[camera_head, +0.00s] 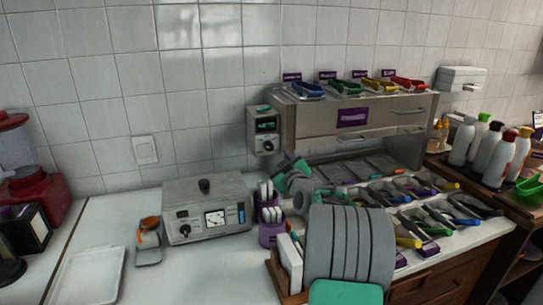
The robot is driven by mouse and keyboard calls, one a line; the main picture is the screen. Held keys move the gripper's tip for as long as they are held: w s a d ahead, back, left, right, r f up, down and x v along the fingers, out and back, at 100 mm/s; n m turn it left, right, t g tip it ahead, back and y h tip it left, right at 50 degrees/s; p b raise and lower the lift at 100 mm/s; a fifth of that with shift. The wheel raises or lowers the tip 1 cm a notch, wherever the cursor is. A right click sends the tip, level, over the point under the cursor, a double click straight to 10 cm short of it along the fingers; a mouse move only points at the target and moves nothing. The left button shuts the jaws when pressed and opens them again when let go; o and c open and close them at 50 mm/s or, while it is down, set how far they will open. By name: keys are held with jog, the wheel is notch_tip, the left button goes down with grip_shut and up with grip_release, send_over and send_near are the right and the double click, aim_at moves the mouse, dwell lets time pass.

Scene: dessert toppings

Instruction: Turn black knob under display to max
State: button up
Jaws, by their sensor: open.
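A small grey control box (263,130) is mounted on the tiled wall, left of the steel shelf unit. Its display (266,125) is on the upper front, and a black knob (268,146) sits below it. The knob's setting is too small to read. My gripper (292,166) appears small, below and slightly right of the wall box, apart from the knob. Nothing shows held in it, and its fingertips are hard to make out. My grey and teal arm rises from the bottom of the view.
A grey countertop device (205,210) with a gauge and its own black knob stands left of my arm. Purple cups (271,233) hold utensils beside it. The steel shelf unit (349,118) is right of the wall box. Trays of tools lie below it. The left counter is partly clear.

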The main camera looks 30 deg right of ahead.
aim_at(270, 148)
jog(key=p+x, duration=0.1)
jog(key=x, duration=0.2)
jog(key=p+x, duration=0.1)
jog(key=x, duration=0.3)
jog(key=shift+w+r, duration=0.2)
jog(key=shift+w, duration=0.15)
grip_shut()
